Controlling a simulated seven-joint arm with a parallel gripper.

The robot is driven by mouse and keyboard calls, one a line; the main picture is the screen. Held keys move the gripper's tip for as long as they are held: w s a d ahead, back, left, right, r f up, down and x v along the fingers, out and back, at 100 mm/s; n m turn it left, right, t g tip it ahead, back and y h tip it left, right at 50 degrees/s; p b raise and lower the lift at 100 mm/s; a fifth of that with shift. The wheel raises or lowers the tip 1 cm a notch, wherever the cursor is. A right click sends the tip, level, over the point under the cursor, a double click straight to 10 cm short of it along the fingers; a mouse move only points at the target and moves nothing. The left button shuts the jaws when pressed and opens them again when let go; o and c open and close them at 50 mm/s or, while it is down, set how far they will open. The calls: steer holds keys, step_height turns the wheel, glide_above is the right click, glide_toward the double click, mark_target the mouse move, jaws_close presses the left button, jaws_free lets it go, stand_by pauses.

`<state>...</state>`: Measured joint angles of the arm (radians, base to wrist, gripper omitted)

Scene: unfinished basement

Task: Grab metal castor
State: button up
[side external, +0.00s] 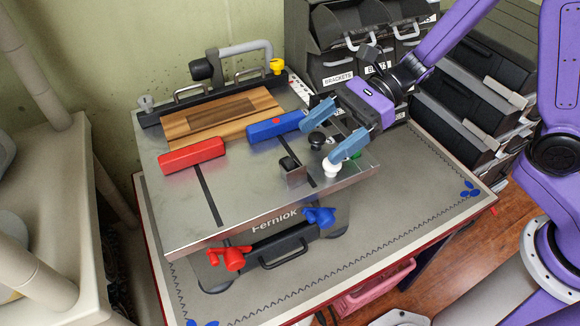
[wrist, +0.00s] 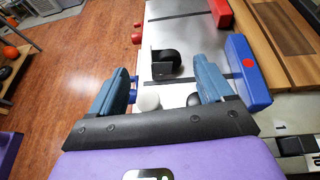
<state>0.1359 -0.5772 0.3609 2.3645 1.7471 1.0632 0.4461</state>
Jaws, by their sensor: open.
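The metal castor (side external: 293,176) has a grey bracket and a black wheel. It stands on the steel top of the workbench (side external: 190,225), near its front right part. In the wrist view the castor (wrist: 166,66) appears ahead, between the two blue fingers. My gripper (side external: 318,143) is open and empty, above the right part of the bench. In the side view its fingertips are to the upper right of the castor, apart from it. The open gripper (wrist: 160,64) also shows in the wrist view.
A black knob (side external: 316,140) and a white knob (side external: 332,167) are close to my fingers. A blue block (side external: 275,128), a red block (side external: 191,154) and wooden boards (side external: 220,116) lie behind and left of the castor. Black drawer units (side external: 350,62) stand behind the bench.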

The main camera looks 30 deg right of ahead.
mark_target(286, 165)
steer(key=shift+w+x, duration=0.2)
steer(key=shift+x, duration=3)
steer(key=shift+d+f, duration=0.1)
steer(key=shift+f, duration=0.05)
steer(key=c, duration=1.1)
